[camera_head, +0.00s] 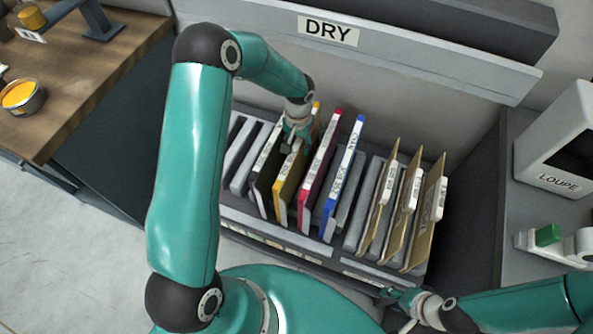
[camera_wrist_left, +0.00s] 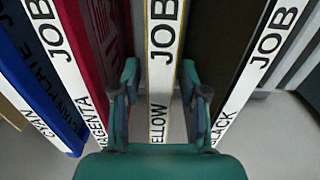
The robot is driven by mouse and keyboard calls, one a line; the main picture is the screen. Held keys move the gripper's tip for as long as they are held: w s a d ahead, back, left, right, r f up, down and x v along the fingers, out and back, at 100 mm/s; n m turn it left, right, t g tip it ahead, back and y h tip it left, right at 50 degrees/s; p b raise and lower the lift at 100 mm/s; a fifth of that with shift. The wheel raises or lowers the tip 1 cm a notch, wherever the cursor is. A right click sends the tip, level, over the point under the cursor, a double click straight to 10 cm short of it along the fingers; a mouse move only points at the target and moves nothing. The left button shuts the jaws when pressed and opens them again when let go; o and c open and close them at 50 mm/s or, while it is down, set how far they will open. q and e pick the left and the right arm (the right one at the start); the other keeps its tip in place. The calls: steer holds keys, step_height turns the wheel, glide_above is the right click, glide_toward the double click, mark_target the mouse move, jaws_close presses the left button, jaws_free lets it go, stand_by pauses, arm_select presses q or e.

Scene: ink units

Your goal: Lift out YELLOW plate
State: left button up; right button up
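The yellow plate (camera_head: 287,178) stands upright in the rack under the DRY sign, between the black plate (camera_head: 264,168) and the magenta plate (camera_head: 318,165). My left gripper (camera_head: 296,132) is over its top edge. In the left wrist view, the yellow plate's white label edge (camera_wrist_left: 161,85) lies between the fingers of my left gripper (camera_wrist_left: 160,95). The fingers are apart, one on each side, with a visible gap to the plate. My right gripper (camera_head: 405,303) is low at the front right of the rack, away from the plates; its fingers are too small to judge.
A blue-edged cyan plate (camera_head: 343,175) stands right of the magenta one. Brown folders (camera_head: 425,215) fill the rack's right end. Neighbouring plates leave narrow gaps. A wooden bench (camera_head: 75,75) is at left, and a LOUPE box (camera_head: 556,150) at right.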

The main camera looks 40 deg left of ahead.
arm_select(q)
jaws_close()
steer(key=shift+r+p, duration=2.75)
steer(key=shift+r, duration=2.75)
